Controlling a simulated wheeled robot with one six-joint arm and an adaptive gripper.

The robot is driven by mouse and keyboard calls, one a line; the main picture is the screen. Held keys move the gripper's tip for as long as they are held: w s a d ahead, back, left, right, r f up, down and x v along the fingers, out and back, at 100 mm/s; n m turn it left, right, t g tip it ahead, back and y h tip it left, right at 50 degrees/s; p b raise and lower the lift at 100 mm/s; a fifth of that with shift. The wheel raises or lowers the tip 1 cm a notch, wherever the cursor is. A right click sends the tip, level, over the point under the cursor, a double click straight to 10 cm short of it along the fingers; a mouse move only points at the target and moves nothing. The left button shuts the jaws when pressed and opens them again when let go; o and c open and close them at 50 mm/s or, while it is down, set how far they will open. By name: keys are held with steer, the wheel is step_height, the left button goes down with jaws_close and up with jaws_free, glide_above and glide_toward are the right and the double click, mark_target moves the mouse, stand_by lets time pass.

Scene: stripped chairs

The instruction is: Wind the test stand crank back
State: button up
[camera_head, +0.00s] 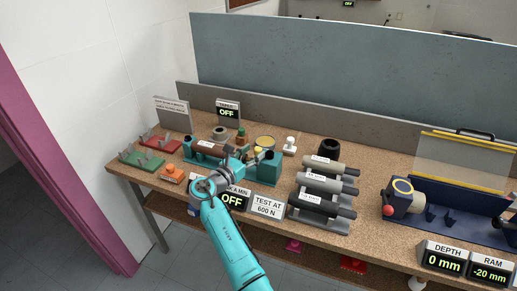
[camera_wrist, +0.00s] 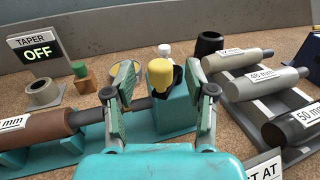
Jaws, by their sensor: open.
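A teal stand (camera_head: 269,171) on the bench carries a brown cylinder (camera_head: 210,148) and a dark shaft. A yellow knob (camera_wrist: 160,74), which looks like a crank grip, stands by the stand's right block (camera_wrist: 174,116). It also shows in the head view (camera_head: 258,150). My gripper (camera_wrist: 158,84) is open, with one finger on each side of the knob in the wrist view. I cannot tell whether either finger touches it. In the head view my gripper (camera_head: 247,163) is over the stand, and my arm hides part of the stand's front.
A TAPER display (camera_head: 228,112) reads OFF behind the stand. A "TEST AT 600 N" sign (camera_head: 266,206) stands in front. Labelled grey and black cylinders (camera_head: 325,184) lie on a rack to the right. A navy machine (camera_head: 455,208) with a red knob stands further right.

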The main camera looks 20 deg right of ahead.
mark_target(256, 151)
steer(key=shift+x, duration=1.7)
jaws_close()
